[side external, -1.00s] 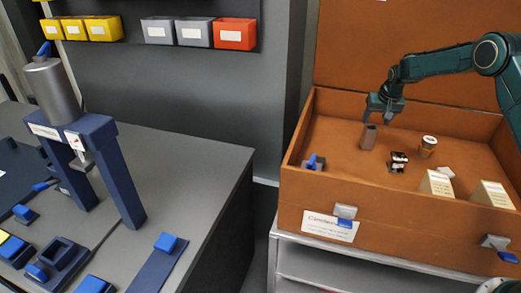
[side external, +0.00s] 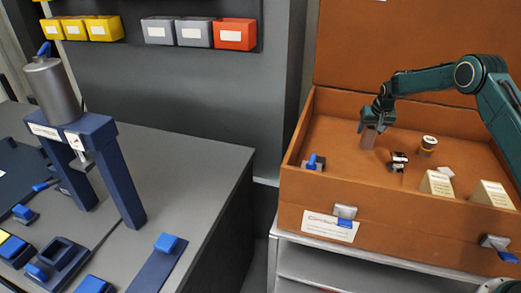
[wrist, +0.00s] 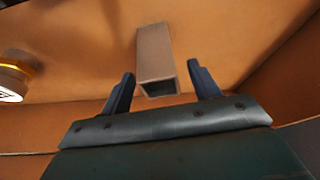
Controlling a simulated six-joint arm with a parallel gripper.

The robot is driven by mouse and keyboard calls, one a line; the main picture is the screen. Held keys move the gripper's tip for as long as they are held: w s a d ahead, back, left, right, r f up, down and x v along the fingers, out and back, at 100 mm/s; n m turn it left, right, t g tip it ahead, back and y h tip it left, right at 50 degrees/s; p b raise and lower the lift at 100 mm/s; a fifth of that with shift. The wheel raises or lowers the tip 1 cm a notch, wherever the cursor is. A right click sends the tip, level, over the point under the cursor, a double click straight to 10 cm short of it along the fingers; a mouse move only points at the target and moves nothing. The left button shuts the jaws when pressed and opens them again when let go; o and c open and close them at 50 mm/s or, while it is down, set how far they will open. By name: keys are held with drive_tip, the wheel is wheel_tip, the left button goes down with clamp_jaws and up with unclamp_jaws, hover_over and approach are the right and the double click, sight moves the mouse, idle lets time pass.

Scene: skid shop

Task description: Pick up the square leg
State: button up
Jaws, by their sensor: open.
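The square leg (side external: 368,139) is a short brown-grey square tube with an open end. It stands in the open orange-brown case, toward the back left. In the wrist view the square leg (wrist: 155,55) shows its hollow end between my two dark fingers. My gripper (side external: 374,123) is at the top of the leg in the side view. In the wrist view my gripper (wrist: 161,88) is open, with a finger on each side of the leg and a gap visible on both sides.
The case (side external: 320,218) has raised walls and an upright lid behind. Inside are a yellow-banded jar (side external: 428,145), a small dark-and-white item (side external: 398,161), cream boxes (side external: 437,184) and a blue-handled piece (side external: 313,163). A bench with a blue press (side external: 90,130) stands at left.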

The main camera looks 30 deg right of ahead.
sight(371, 128)
drive_tip(key=shift+w+f, duration=0.1)
drive_tip(key=shift+f, duration=0.2)
drive_tip(key=shift+d, duration=0.1)
drive_tip(key=c, duration=1.1)
drive_tip(key=shift+c, duration=0.2)
drive_tip(key=shift+r, duration=0.2)
wheel_tip(371, 128, up, 20)
drive_tip(key=shift+f, duration=0.15)
